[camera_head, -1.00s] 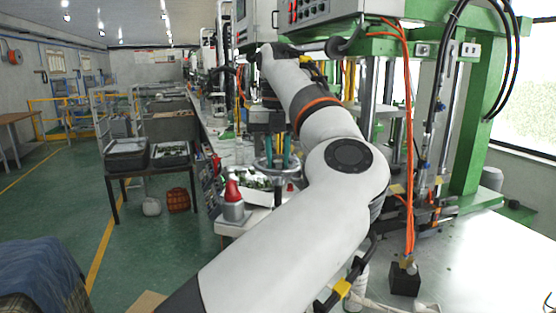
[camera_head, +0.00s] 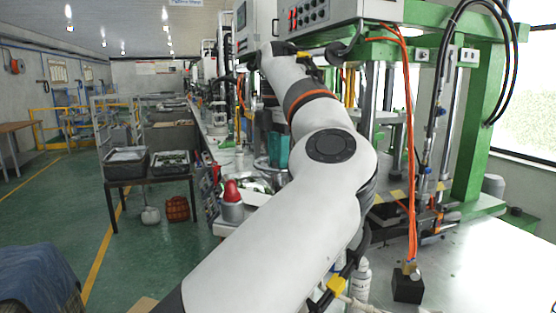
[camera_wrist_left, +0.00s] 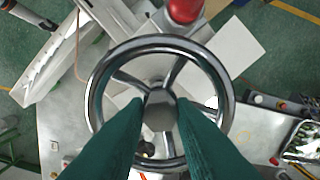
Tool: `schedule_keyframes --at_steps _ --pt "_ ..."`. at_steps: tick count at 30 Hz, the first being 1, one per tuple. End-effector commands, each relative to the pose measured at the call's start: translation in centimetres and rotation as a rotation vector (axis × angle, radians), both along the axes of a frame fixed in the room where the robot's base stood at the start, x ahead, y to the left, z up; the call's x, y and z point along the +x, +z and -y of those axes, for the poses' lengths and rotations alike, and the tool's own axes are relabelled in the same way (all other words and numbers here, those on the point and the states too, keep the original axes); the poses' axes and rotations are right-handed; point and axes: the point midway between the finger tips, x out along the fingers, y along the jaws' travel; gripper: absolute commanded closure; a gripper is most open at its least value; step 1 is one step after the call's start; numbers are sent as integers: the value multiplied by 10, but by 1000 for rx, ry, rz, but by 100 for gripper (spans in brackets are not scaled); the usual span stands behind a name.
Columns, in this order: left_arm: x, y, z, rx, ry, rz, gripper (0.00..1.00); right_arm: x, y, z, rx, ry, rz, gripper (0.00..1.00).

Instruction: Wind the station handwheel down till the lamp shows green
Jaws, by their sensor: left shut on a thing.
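The chrome handwheel (camera_wrist_left: 226,120) fills the middle of the left wrist view, with spokes running to a dark grey hub (camera_wrist_left: 160,108). My left gripper (camera_wrist_left: 161,112) has its two teal fingers on either side of the hub, shut on it. In the head view the teal fingers (camera_head: 278,150) point down behind my left arm, which hides most of the wheel. A red dome on a grey base (camera_head: 231,192) stands near the wheel; its red top also shows in the left wrist view (camera_wrist_left: 185,8). I cannot tell if it is the lamp. My right gripper is not in view.
The green press frame (camera_head: 468,150) with orange hoses stands at the right. A control box (camera_head: 318,14) hangs above my left arm. A white bottle (camera_head: 361,278) and a black block (camera_head: 407,286) stand on the bench. Trays on a stand (camera_head: 125,165) are at left, beside open floor.

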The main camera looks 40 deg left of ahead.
Motion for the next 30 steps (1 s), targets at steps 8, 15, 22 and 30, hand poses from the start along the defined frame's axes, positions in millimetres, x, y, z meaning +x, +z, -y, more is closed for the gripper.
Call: schedule_keyframes --at_steps 8,15,22,30 --pt "0 2 -1 7 -264 8 100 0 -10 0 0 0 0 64" --pt "0 2 -1 7 -487 8 100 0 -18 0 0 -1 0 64" --pt "0 2 0 9 -670 6 100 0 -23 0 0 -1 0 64" --pt "0 3 0 9 -811 6 100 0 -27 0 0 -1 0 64"
